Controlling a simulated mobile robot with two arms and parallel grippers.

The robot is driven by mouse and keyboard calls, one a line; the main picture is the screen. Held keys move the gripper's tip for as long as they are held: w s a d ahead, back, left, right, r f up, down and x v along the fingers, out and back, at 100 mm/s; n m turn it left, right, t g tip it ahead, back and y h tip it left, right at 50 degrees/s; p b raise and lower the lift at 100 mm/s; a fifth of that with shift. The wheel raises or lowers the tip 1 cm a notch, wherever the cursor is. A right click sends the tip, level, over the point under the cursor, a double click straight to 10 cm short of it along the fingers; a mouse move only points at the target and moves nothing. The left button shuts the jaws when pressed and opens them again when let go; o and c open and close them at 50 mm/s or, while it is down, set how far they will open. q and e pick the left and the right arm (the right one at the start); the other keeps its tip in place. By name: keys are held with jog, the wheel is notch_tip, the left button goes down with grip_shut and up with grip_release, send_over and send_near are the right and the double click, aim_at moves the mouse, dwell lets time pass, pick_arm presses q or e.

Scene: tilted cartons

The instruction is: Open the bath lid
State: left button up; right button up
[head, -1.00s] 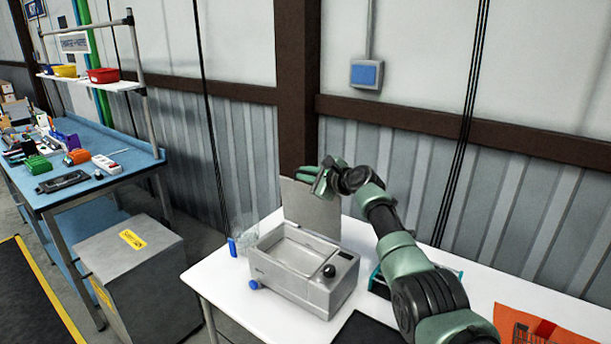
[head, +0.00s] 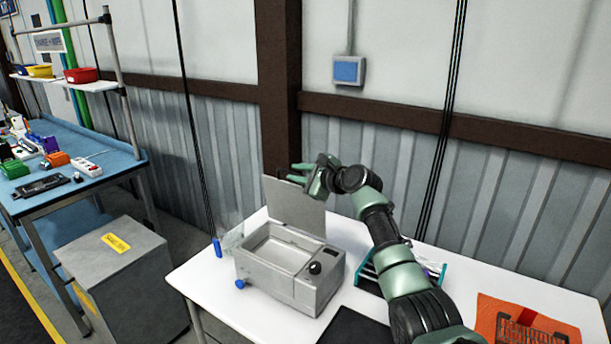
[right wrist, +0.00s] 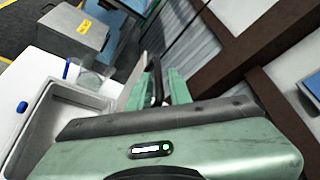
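The bath (head: 290,285) is a grey box with an open rectangular basin, a black knob and a blue tap, standing on a white table. Its flat grey lid (head: 293,207) stands raised, roughly upright, at the back edge, so the basin is uncovered. My right gripper (head: 293,173) is at the top of the lid, its green fingers spread apart. In the right wrist view the lid (right wrist: 134,80) shows beside the fingers, apparently not between them; contact is unclear. The basin (right wrist: 65,125) shows at lower left. My left gripper is not in view.
A clear beaker (head: 232,238) stands left of the bath. A teal rack (head: 370,272), a black mat (head: 355,328) and an orange sheet (head: 525,325) lie to the right. The wall is close behind the table. A grey cabinet (head: 120,285) and blue workbench (head: 85,165) stand left.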

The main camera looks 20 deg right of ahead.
jog(key=shift+b+v, duration=0.3)
jog(key=shift+v, duration=1.65)
jog(key=p+v, duration=0.7)
jog(key=v, duration=0.2)
jog(key=shift+d, duration=0.1)
jog(key=shift+w, duration=0.1)
jog(key=shift+p, duration=0.5)
